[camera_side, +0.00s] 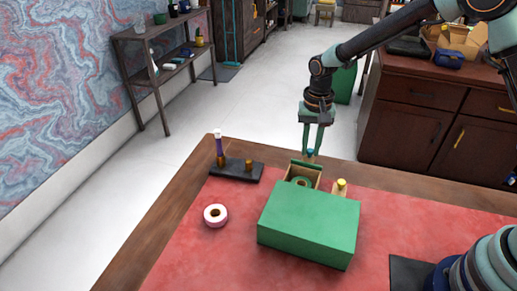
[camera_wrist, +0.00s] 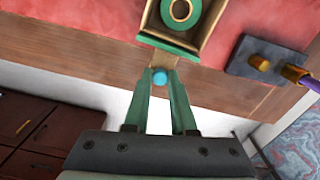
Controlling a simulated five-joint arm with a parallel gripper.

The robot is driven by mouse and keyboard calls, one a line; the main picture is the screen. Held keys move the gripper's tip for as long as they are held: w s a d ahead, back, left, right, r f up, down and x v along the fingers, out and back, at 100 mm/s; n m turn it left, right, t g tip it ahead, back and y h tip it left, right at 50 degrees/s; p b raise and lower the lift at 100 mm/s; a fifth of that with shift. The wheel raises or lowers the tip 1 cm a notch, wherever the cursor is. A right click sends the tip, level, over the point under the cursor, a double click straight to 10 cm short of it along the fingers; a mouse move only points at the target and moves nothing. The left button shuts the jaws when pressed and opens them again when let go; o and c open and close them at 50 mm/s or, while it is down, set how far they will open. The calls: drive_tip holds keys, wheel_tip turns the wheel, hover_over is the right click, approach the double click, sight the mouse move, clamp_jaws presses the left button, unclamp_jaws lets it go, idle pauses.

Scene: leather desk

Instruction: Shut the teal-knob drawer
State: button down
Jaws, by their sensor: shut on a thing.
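The green cabinet (camera_side: 310,228) stands on the red desk mat. Its teal-knob drawer (camera_side: 291,172) is pulled out at the far side, and a green ring (camera_side: 301,182) lies in it. The ring also shows in the wrist view (camera_wrist: 181,12), in the open drawer (camera_wrist: 208,44). My gripper (camera_side: 311,153) points down at the drawer's front and is shut on the teal knob (camera_side: 310,152). In the wrist view the knob (camera_wrist: 159,79) sits between my two fingertips (camera_wrist: 160,74).
A second drawer with a yellow knob (camera_side: 341,183) sticks out to the right. A black peg stand (camera_side: 236,170) holding a purple pen (camera_side: 219,146) stands to the left. A pink-and-white tape roll (camera_side: 215,215) lies on the mat. The wooden desk edge is close beyond the drawer.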

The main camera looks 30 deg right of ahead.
sight(303, 168)
drive_tip(key=s+a, duration=0.2)
drive_tip(key=a, duration=0.1)
drive_tip(key=s+a, duration=0.3)
drive_tip(key=shift+s+a, duration=0.3)
drive_tip(key=shift+s, duration=0.05)
drive_tip(key=c, duration=0.7)
unclamp_jaws()
drive_tip(key=shift+c, duration=0.2)
wheel_tip(303, 168, up, 12)
drive_tip(key=shift+r, duration=0.1)
